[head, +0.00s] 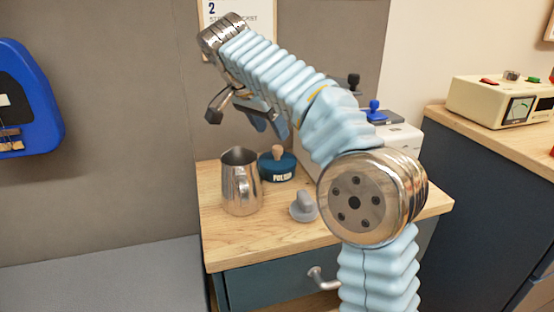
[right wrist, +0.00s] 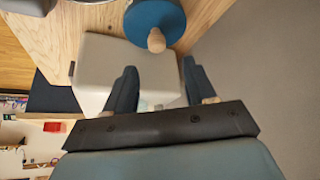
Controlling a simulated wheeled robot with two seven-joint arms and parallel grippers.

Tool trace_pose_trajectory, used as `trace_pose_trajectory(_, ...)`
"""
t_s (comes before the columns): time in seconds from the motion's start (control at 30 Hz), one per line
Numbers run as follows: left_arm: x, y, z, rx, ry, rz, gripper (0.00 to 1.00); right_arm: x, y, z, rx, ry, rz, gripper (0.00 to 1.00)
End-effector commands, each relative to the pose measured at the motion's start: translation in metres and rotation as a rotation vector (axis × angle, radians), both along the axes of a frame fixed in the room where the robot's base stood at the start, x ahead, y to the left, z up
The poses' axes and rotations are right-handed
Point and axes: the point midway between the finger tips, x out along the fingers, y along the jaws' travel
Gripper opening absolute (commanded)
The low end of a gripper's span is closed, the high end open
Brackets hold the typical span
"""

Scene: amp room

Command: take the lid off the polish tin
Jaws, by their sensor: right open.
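The polish tin (head: 291,175) is a round, dark teal tin with a white label, standing on the wooden cabinet top. Its lid (head: 265,160) has a pale wooden knob and appears to be on the tin. In the right wrist view the blue lid (right wrist: 150,16) and its knob are at the top edge, beyond the fingertips. My right gripper (head: 246,118) is in the air above the tin. Its two dark fingers are apart with nothing between them; they also show in the right wrist view (right wrist: 158,72). My left gripper is in neither view.
A steel pitcher (head: 241,184) stands close left of the tin, and a grey knobbed object (head: 303,206) in front. A white box (head: 400,138) stands behind my right arm. The cabinet's front left top is clear. A cream meter (head: 502,100) sits on the right counter.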

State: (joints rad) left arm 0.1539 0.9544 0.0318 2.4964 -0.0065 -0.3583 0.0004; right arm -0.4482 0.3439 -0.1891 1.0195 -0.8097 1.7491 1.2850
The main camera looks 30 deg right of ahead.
Motion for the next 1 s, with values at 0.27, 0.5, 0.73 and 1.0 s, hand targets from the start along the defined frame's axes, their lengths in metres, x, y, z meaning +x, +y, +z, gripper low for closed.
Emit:
trace_pose_trajectory(0.27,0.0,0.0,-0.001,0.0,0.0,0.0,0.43,0.0,-0.007,-0.033,0.001,0.004,0.0,0.55)
trace_pose_trajectory(0.5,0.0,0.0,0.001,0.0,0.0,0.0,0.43,0.005,-0.017,-0.054,0.001,0.001,0.0,0.55)
trace_pose_trajectory(0.73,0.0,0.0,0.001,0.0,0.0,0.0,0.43,0.005,-0.017,-0.054,0.001,0.0,-0.001,0.49)
trace_pose_trajectory(1.0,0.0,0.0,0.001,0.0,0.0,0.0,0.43,0.005,-0.017,-0.054,0.001,0.0,-0.001,0.08)
